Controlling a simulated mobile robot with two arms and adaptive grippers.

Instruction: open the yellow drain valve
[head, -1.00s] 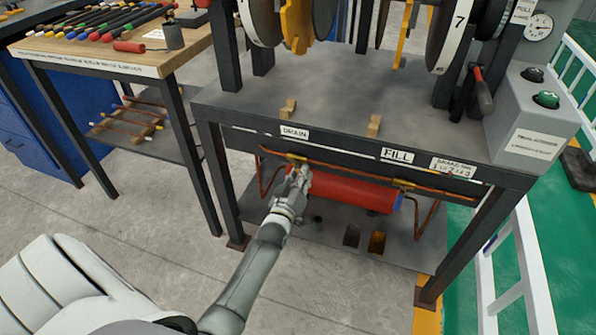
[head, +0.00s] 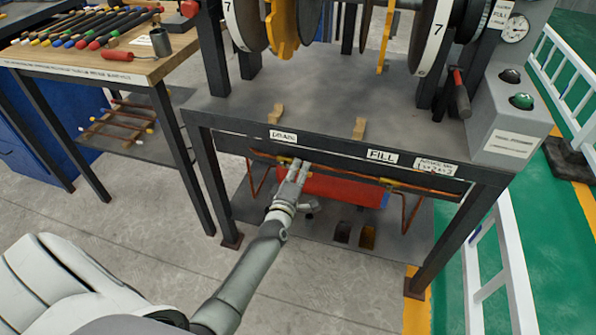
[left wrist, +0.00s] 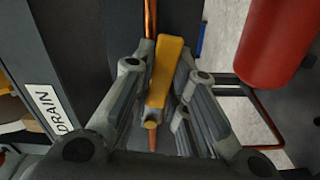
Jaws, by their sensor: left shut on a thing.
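The yellow drain valve lever (left wrist: 166,72) sits on a copper pipe in the left wrist view, lying nearly along the pipe with a slight tilt. My left gripper (left wrist: 160,90) is shut on it, one finger on each side. In the head view my left gripper (head: 299,168) reaches under the bench's front edge, just below the DRAIN label (head: 283,136). There it hides most of the drain valve. The DRAIN label also shows in the left wrist view (left wrist: 48,108). My right gripper is not in view.
A red tank (head: 335,188) lies just behind the gripper under the bench (head: 330,95). The FILL label (head: 382,156) marks another yellow valve (head: 388,181) to the right. Bench legs stand at both sides. A tool table (head: 140,65) is at left, white railing (head: 490,265) at right.

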